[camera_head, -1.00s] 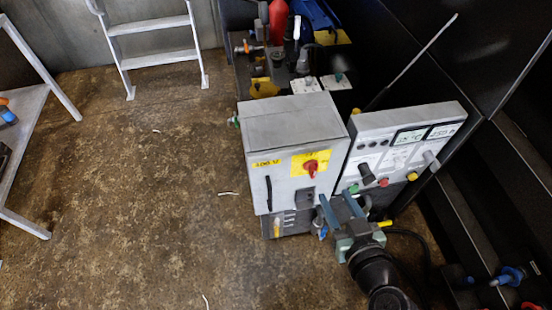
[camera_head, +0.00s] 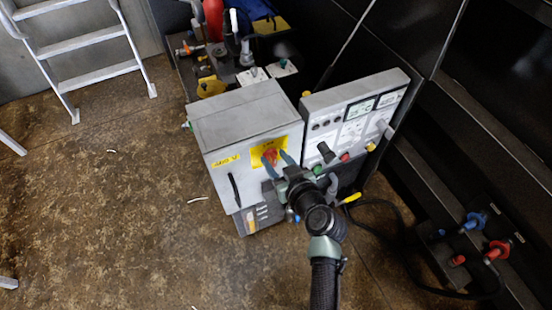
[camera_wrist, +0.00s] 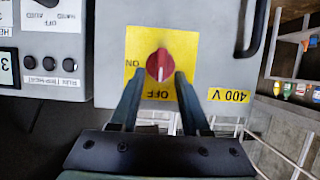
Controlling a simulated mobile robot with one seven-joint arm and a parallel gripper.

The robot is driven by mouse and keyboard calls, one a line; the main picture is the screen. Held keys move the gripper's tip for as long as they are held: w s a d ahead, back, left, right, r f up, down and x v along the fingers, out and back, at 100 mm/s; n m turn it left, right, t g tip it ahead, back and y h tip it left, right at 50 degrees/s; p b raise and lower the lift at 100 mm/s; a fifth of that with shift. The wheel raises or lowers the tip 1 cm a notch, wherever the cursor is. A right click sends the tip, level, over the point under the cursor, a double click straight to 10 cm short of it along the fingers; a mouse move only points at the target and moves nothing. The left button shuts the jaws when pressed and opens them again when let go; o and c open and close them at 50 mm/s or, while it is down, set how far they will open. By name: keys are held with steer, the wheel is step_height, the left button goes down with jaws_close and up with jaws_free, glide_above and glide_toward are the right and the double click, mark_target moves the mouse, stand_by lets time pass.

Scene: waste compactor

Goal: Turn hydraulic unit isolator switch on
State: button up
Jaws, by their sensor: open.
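The isolator switch is a red rotary knob (camera_head: 269,157) on a yellow plate on the front of a grey cabinet (camera_head: 238,108). In the wrist view the red knob (camera_wrist: 160,65) appears upside down, with "ON" on the plate's left and "OFF" below. The knob's white mark points toward "OFF". My gripper (camera_head: 275,158) is open in front of the plate. In the wrist view its fingertips (camera_wrist: 159,76) stand on either side of the knob's lower part, with gaps visible. I cannot tell whether the tips reach the knob's depth.
A control panel (camera_head: 355,115) with knobs and buttons adjoins the cabinet on the right. The cabinet has a black handle (camera_head: 234,190) and a "400 V" label (camera_head: 226,161). A ladder (camera_head: 80,50) stands at the back left. Blue and red fittings (camera_head: 485,235) lie at right.

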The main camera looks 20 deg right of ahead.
steer(key=shift+w, duration=0.1)
steer(key=shift+c, duration=0.3)
jaws_close()
steer(key=m+b, duration=0.1)
steer(key=m+y+b, duration=0.1)
steer(key=d+m+y+b, duration=0.1)
steer(key=b, duration=0.1)
steer(key=shift+f, duration=0.25)
steer(key=shift+w+d+f+m+t+y+b, duration=0.2)
steer(key=shift+m+t+y+b, duration=0.25)
steer(key=shift+m+y+b, duration=0.75)
steer(key=shift+s+d+f+m+t+y+b, duration=0.15)
steer(key=shift+f+m+t+y+b, duration=0.3)
steer(key=shift+m+b, duration=1.4)
steer(key=shift+w+d+f+m+t+y+b, duration=0.15)
steer(key=shift+m+t+y+b, duration=0.6)
steer(key=shift+m, duration=1.3)
steer(key=shift+r+g, duration=0.1)
steer(key=shift+g, duration=0.15)
